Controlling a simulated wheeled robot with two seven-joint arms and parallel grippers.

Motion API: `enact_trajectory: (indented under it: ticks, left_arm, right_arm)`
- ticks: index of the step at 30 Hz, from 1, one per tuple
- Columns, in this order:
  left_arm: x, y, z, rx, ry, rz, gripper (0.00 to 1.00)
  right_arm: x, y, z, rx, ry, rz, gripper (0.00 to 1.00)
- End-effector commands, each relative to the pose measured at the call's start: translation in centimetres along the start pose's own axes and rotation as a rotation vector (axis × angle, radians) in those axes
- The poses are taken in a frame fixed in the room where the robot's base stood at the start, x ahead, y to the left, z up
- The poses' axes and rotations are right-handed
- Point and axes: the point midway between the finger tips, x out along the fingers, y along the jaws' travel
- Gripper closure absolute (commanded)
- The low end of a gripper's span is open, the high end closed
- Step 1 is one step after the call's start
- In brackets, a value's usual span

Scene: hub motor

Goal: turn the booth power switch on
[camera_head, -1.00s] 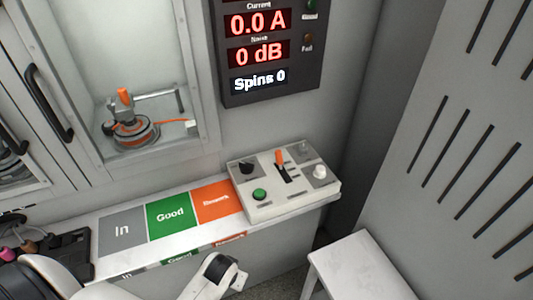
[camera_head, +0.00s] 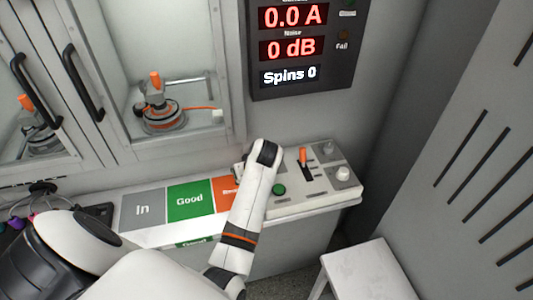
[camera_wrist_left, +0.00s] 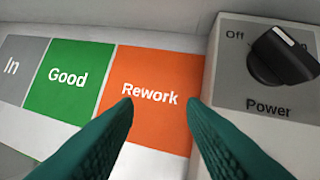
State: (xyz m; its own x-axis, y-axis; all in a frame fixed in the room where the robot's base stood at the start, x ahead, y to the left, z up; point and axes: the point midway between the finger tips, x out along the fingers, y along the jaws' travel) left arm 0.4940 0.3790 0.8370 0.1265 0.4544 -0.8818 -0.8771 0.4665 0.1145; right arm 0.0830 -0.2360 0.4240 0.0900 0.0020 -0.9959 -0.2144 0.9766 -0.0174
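The booth power switch is a black rotary knob (camera_wrist_left: 283,58) on a grey plate marked "Power", at the right of the left wrist view. Its "Off" label shows to its upper left, and the knob's white mark sits near its upper edge. In the head view my left arm hides the knob. My left gripper (camera_wrist_left: 160,103) has its two teal fingers apart with nothing between them. It is left of the knob, with the orange Rework area (camera_wrist_left: 152,85) between and beyond the fingertips. My right gripper is not in view.
The control box (camera_head: 318,193) also bears a green button (camera_head: 279,190), an orange lever (camera_head: 303,157) and a white knob (camera_head: 342,173). A display (camera_head: 300,50) reads 0.0 A, 0 dB, Spins 0. A motor (camera_head: 162,115) sits behind glass. A white stool (camera_head: 370,270) stands lower right.

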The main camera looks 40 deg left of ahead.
Motion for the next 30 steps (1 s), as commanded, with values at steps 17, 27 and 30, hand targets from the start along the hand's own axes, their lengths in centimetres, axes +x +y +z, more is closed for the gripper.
enact_trajectory:
  ticks: [17,27,30]
  left_arm:
    - [-9.2,-10.9,7.7,-0.553,0.117,0.136,0.63]
    - [-5.9,-10.7,7.3,-0.560,0.118,0.143,0.63]
    - [-3.8,-10.5,7.0,-0.561,0.117,0.144,0.63]
  right_arm:
    - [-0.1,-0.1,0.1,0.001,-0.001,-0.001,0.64]
    - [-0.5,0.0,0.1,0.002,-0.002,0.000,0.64]
    - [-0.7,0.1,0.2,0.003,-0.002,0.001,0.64]
